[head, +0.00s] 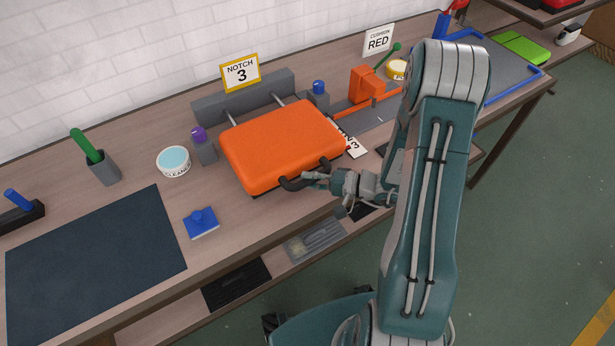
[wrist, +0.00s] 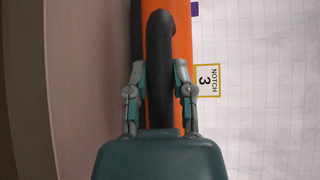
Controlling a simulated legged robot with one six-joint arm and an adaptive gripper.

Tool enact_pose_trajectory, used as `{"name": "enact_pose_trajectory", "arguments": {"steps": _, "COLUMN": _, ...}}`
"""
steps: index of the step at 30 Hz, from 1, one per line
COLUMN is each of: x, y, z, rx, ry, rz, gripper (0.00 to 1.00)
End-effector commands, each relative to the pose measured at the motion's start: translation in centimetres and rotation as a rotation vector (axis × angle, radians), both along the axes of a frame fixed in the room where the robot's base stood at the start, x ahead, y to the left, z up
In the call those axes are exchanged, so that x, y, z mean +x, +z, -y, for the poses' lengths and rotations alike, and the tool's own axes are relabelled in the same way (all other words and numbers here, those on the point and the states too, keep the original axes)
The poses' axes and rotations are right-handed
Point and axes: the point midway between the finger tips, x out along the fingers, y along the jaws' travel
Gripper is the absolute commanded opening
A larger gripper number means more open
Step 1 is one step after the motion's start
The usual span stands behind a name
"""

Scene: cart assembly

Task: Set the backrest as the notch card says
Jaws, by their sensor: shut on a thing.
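The notch card (head: 240,73) is white with a yellow border and reads "NOTCH 3"; it stands at the back of the bench and also shows in the wrist view (wrist: 207,80). The backrest (head: 280,142) is an orange padded panel, tilted low in front of a grey block (head: 240,98), with two thin rods between them. A black handle (head: 293,184) curves from its front edge. My gripper (head: 318,180) is at that handle. In the wrist view my gripper (wrist: 160,90) has one finger on each side of the black handle (wrist: 158,60), shut on it. The notch positions are hidden.
A purple-capped post (head: 202,147) and a blue-capped post (head: 319,94) flank the backrest.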

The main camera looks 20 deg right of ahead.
Motion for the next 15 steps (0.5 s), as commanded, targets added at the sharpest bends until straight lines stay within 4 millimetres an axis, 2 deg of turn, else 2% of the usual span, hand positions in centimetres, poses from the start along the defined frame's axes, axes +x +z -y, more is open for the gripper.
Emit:
{"name": "enact_pose_trajectory", "arguments": {"steps": 2, "x": -0.58, "y": -0.47, "z": -0.29, "rx": -0.002, "ry": 0.011, "rz": -0.018, "gripper": 0.00}}
{"name": "enact_pose_trajectory", "arguments": {"steps": 3, "x": -0.59, "y": -0.46, "z": -0.30, "rx": -0.001, "ry": 0.010, "rz": -0.017, "gripper": 0.48}}
{"name": "enact_pose_trajectory", "arguments": {"steps": 4, "x": -0.59, "y": -0.44, "z": -0.29, "rx": -0.001, "ry": 0.010, "rz": -0.017, "gripper": 0.61}}
{"name": "enact_pose_trajectory", "arguments": {"steps": 5, "x": -0.57, "y": -0.42, "z": -0.28, "rx": -0.001, "ry": 0.010, "rz": -0.016, "gripper": 0.65}}
{"name": "enact_pose_trajectory", "arguments": {"steps": 15, "x": -0.33, "y": -0.20, "z": -0.12, "rx": -0.001, "ry": 0.007, "rz": -0.009, "gripper": 0.65}}
